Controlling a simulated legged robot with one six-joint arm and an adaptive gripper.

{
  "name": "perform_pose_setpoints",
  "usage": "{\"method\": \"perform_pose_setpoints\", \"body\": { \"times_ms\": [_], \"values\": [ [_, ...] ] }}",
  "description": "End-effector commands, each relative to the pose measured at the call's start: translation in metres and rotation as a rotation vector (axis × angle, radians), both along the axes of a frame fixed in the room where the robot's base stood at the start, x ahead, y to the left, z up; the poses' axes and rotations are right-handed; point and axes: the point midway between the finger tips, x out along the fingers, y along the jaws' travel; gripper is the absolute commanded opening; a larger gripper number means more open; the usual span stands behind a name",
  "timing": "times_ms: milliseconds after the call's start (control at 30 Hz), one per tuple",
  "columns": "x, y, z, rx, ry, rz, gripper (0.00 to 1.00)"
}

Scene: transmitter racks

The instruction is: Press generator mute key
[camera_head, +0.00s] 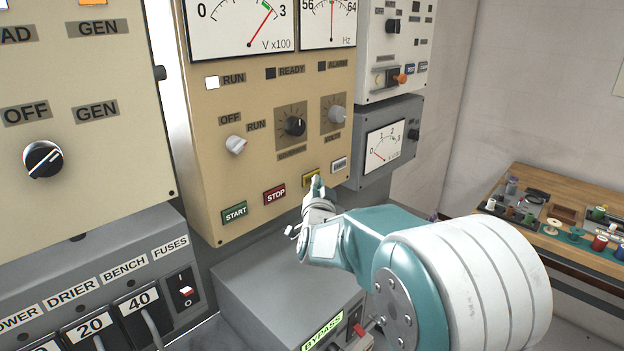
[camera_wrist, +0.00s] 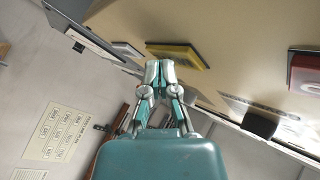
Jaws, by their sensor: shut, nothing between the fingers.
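A row of keys runs along the bottom of the beige generator panel (camera_head: 230,180): green START (camera_head: 234,214), red STOP (camera_head: 275,194), a yellow key (camera_head: 309,178) and a white key (camera_head: 339,164). The legends on the yellow and white keys are too small to read, so I cannot tell which is mute. My gripper (camera_head: 317,184) is shut and empty, its tip overlapping the lower part of the yellow key. In the wrist view the fingertips (camera_wrist: 160,70) are just below the yellow key (camera_wrist: 177,55); contact is unclear. The white key (camera_wrist: 127,50) is to the left, the red one (camera_wrist: 306,72) to the right.
Selector knobs (camera_head: 235,145) and gauges sit above the keys. A grey box marked BYPASS (camera_head: 260,290) stands below the panel, under my arm. A grey meter box (camera_head: 385,142) adjoins on the right. A workbench (camera_head: 545,180) with spools stands at the far right.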

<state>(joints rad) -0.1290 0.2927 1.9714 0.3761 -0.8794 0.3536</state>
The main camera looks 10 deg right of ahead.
Motion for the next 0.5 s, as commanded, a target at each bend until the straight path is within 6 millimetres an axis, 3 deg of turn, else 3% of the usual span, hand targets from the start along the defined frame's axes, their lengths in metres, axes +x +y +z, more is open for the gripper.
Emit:
{"method": "perform_pose_setpoints", "body": {
  "times_ms": [500],
  "values": [
    [-0.0099, -0.0073, 0.0000, 0.000, -0.001, -0.001, 0.00]
  ]
}}
